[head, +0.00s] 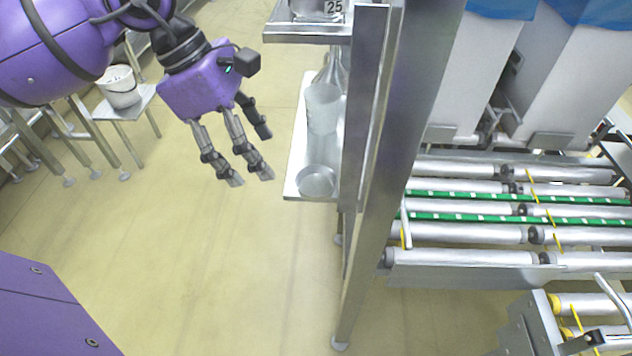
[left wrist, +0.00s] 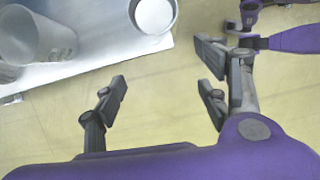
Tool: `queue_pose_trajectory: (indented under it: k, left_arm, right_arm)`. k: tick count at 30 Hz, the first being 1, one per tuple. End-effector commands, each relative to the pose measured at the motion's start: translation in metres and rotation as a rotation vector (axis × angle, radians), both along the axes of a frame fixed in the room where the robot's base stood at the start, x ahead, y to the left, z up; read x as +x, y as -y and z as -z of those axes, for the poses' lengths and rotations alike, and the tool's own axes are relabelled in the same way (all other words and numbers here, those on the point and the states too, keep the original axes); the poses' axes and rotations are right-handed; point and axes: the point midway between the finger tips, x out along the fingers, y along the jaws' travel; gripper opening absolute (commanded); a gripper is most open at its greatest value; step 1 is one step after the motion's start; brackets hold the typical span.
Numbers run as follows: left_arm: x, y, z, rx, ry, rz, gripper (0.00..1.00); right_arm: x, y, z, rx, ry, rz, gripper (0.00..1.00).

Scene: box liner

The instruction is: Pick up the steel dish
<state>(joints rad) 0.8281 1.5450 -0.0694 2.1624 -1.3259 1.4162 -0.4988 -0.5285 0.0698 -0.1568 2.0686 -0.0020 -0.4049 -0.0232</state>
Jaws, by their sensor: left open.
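The steel dish (head: 317,181) is a small round shallow dish near the front end of a metal shelf (head: 296,188). In the left wrist view the dish (left wrist: 155,14) is cut by the top edge, close to the shelf's corner. My left gripper (head: 251,170) is open and empty, left of the shelf and apart from the dish. In the left wrist view its fingers (left wrist: 165,100) are spread over bare floor, with the dish beyond them.
A translucent beaker (head: 323,108) stands behind the dish; it also shows in the left wrist view (left wrist: 32,38). An upper shelf (head: 308,33) and a steel post (head: 385,150) flank it. A roller conveyor (head: 500,225) lies right. A white bucket (head: 121,88) sits left.

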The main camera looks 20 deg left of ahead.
Motion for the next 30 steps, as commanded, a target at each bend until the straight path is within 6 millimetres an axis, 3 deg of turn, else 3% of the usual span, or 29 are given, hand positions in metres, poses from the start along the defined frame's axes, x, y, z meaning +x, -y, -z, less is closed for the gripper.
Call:
queue_pose_trajectory:
  k: [9, 19, 24, 30]
  left_arm:
    - [0.011, 0.046, -0.003, -0.005, 0.004, 0.003, 0.67]
    - [0.018, 0.073, -0.003, -0.004, 0.004, 0.003, 0.67]
    - [0.019, 0.082, 0.025, -0.002, -0.001, 0.002, 0.67]
    - [0.022, 0.089, 0.044, -0.002, 0.001, 0.000, 0.67]
  right_arm:
    - [0.004, 0.001, -0.008, -0.001, 0.011, -0.001, 0.00]
    - [0.005, 0.001, -0.011, -0.002, 0.014, 0.000, 0.00]
    - [0.004, 0.002, -0.010, -0.002, 0.011, 0.001, 0.00]
    - [0.004, 0.002, -0.010, -0.002, 0.011, 0.001, 0.00]
